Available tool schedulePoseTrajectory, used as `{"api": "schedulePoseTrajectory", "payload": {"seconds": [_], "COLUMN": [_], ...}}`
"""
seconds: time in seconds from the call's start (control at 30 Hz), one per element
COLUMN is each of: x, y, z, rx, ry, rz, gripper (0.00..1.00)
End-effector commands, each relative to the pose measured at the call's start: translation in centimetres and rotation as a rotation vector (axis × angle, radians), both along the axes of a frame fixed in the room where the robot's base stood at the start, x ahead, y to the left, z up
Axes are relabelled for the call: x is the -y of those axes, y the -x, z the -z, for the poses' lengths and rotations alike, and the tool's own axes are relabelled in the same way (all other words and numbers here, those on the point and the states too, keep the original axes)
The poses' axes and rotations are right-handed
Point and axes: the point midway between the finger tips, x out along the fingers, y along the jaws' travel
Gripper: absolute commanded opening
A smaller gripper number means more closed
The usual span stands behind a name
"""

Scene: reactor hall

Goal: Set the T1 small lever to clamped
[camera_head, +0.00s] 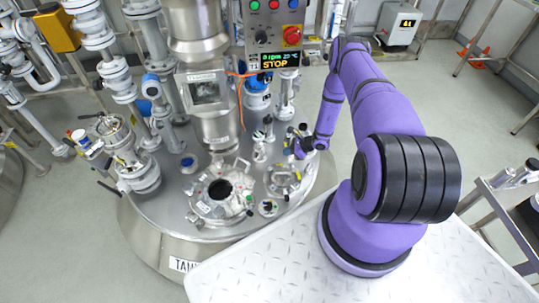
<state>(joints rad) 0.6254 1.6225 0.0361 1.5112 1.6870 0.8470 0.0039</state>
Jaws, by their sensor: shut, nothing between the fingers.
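The steel vessel top (160,205) carries several fittings. A round port with an open dark hole (220,190) sits near its front middle. Right of it is a smaller round fitting (282,180) with small handles and coloured tips around it. I cannot tell which small part is the T1 small lever, or its position; the labels are too small to read. My gripper (297,138) is shut and empty, dark and small at the end of my purple arm. It is above and behind the smaller fitting, over the right side of the vessel top, and looks apart from it.
A control box (276,35) with coloured buttons and a display reading STOP hangs behind the vessel. A steel column (215,100) and pipework (118,75) crowd the left and back. A steel rail and cart (500,195) stand at right. Floor between is clear.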

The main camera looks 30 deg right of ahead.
Motion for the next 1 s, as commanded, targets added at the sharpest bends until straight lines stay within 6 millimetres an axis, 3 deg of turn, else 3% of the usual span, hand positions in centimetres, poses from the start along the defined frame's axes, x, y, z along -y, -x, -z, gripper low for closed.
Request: {"api": "schedulePoseTrajectory", "payload": {"seconds": [0.6, 1.0], "x": [-5.9, -8.4], "y": [-5.2, -7.7], "z": [6.4, 5.4], "rx": [0.0, 0.0], "ry": [0.0, 0.0], "rz": [-0.004, -0.001], "gripper": [0.0, 0.0]}}
